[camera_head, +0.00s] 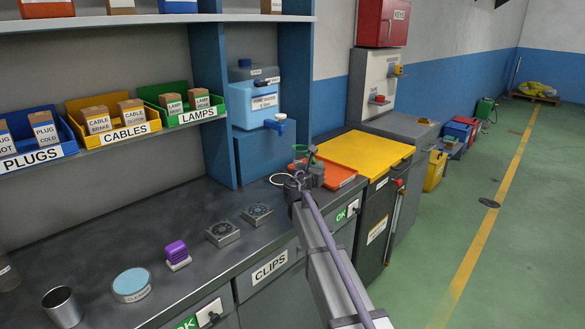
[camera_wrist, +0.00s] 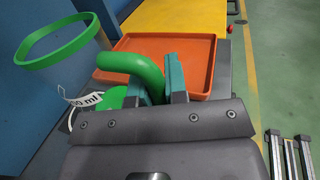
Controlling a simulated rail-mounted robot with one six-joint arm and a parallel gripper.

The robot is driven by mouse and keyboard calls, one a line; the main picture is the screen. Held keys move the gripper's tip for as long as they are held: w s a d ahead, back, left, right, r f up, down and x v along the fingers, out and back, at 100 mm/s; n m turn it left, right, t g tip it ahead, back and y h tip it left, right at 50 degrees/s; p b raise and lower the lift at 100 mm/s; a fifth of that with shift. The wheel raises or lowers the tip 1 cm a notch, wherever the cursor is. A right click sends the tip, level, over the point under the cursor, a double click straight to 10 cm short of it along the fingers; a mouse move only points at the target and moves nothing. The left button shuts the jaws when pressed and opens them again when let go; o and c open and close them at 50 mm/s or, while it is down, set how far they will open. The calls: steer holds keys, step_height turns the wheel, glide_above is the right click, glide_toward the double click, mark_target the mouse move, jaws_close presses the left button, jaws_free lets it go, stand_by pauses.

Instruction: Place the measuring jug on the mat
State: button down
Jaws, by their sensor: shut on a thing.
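The measuring jug shows in the wrist view as a green rim ring (camera_wrist: 60,45), a green curved handle (camera_wrist: 135,68) and a white label ending in "0 ml"; its wall looks clear. My gripper (camera_wrist: 168,75) is shut on the handle, with its teal fingers on either side. In the head view my gripper (camera_head: 303,172) is at the far end of the grey bench, by the orange tray, and mostly hides the jug. I cannot tell whether the jug touches the bench. No mat is plain to see; a flat yellow top (camera_head: 368,150) covers the cabinet beyond the tray.
The orange tray (camera_wrist: 197,42) has a raised rim. A blue container with a tap (camera_head: 256,105) stands behind. A metal cup (camera_head: 62,307), a round light-blue disc (camera_head: 132,285), a purple-topped item (camera_head: 178,254) and two grey square blocks lie along the bench. Labelled bins fill the shelf.

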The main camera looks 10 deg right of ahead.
mark_target(304, 161)
steer(key=w+a, duration=0.1)
steer(key=w, duration=0.1)
steer(key=w+a, duration=0.2)
steer(key=shift+w+a, duration=0.2)
steer(key=shift+w, duration=0.1)
steer(key=w, duration=0.1)
steer(key=w+a+f+b, duration=0.1)
steer(key=w+a, duration=0.1)
steer(key=shift+w+a+f+b, duration=0.15)
steer(key=shift+a+f+b, duration=0.1)
steer(key=shift+f+b, duration=0.1)
steer(key=shift+f, duration=0.1)
steer(key=shift+r, duration=0.2)
steer(key=shift+f, duration=0.3)
steer(key=c, duration=1.1)
jaws_free()
steer(key=shift+r, duration=0.15)
steer(key=shift+c, duration=0.2)
steer(key=shift+r, duration=0.1)
